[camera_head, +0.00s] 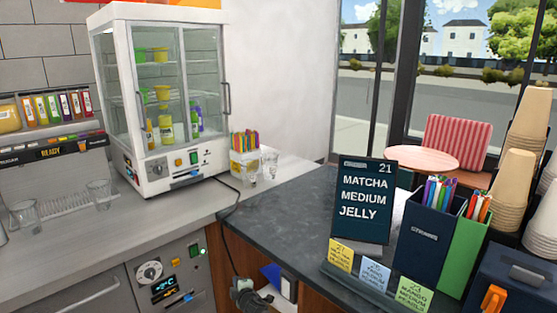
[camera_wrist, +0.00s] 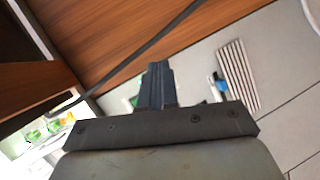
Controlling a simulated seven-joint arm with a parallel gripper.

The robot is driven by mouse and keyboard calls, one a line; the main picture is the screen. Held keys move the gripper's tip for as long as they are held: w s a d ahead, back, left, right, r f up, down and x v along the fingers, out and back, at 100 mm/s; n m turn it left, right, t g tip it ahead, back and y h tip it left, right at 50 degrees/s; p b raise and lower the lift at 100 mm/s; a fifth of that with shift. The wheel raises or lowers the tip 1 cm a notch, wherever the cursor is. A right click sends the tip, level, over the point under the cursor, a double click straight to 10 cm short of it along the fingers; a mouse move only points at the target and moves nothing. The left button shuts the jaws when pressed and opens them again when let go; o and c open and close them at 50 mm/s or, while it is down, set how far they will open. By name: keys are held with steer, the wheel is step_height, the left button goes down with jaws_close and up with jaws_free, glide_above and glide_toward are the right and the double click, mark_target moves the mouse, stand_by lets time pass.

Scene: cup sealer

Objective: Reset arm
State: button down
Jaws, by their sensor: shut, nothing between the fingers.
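My gripper (camera_wrist: 158,68) shows in the wrist view, its dark fingers together at the top middle of its wide dark base. Nothing is held between the fingers. Behind them are a brown wooden panel (camera_wrist: 110,35) and pale floor tiles (camera_wrist: 275,60). A dark cable runs across the panel, behind the gripper; I cannot tell its distance from the fingers. In the head view I cannot clearly make out my arm; a small dark grey shape sits low at the counter gap.
A glass display cabinet (camera_head: 160,100) stands on the grey counter (camera_head: 70,240). Clear cups (camera_head: 98,195) stand nearby. The dark counter (camera_head: 285,215) has a bare middle. An order sign (camera_head: 364,203), a blue straw box (camera_head: 428,240) and cup stacks (camera_head: 513,180) crowd its right side.

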steer(key=s+d+f+m+g+h, duration=0.8)
steer(key=s+d+f+m, duration=0.5)
steer(key=s+d+f, duration=0.25)
steer(key=s+d+f+m+g, duration=0.2)
steer(key=s+d+f+g, duration=0.2)
steer(key=s, duration=0.9)
steer(key=s+d+f+m+g+y, duration=0.1)
steer(key=s+d+f+m+g, duration=0.2)
steer(key=s, duration=1)
steer(key=s+d+f+m+g, duration=0.2)
steer(key=s+d+f+g, duration=0.3)
steer(key=s, duration=0.9)
steer(key=d+f, duration=0.3)
steer(key=d, duration=0.2)
steer(key=shift+d+y, duration=0.2)
steer(key=shift+y, duration=0.2)
steer(key=shift+s, duration=0.1)
